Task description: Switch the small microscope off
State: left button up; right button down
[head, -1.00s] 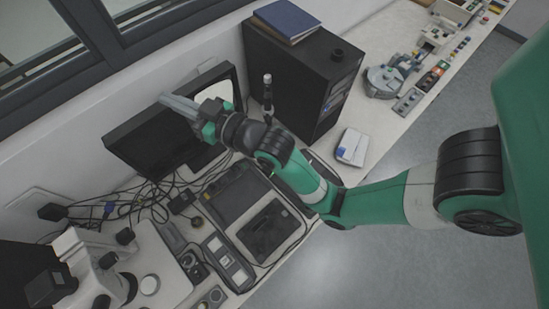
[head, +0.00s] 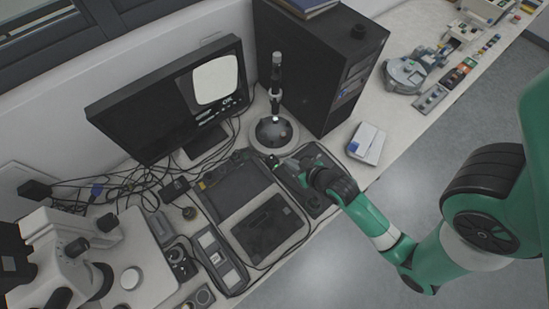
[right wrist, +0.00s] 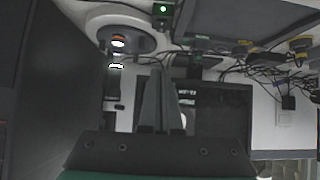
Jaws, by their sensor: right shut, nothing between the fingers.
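The small microscope (head: 274,130) stands between the monitor and the black computer tower, a dark upright tube over a round base. In the right wrist view its round base (right wrist: 118,38) shows at upper left with a lit spot. A small dark box with a lit green light (right wrist: 163,10) is beside that base in the wrist view. My right gripper (head: 274,163) is just in front of the base in the head view, apart from the tube; whether it touches anything is unclear. Its fingers (right wrist: 159,98) are shut and empty. My left gripper is not in view.
The monitor (head: 160,105) stands behind left, with a lit round image. The computer tower (head: 318,70) is close on the right. Cables tangle below the monitor. Dark flat devices (head: 268,228) lie in front, and a large white microscope (head: 60,250) is at lower left.

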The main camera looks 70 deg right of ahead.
jog(key=shift+w, duration=0.1)
jog(key=b, duration=0.3)
send_over(272, 158)
jog(key=s+a, duration=0.1)
jog(key=s, duration=0.1)
jog(key=f, duration=0.6)
jog(key=shift+w+f, duration=0.25)
jog(key=shift+f, duration=0.15)
notch_tip(272, 158, down, 3)
jog(key=shift+a+r+b, duration=0.1)
jog(key=shift+r+b, duration=0.1)
jog(key=shift+b, duration=0.1)
jog(key=shift+f, duration=0.35)
jog(key=shift+w+f, duration=0.1)
jog(key=shift+f, duration=0.2)
jog(key=shift+w, duration=0.1)
jog(key=shift+w+d+r, duration=0.35)
jog(key=shift+w+d, duration=0.15)
jog(key=shift+w, duration=0.1)
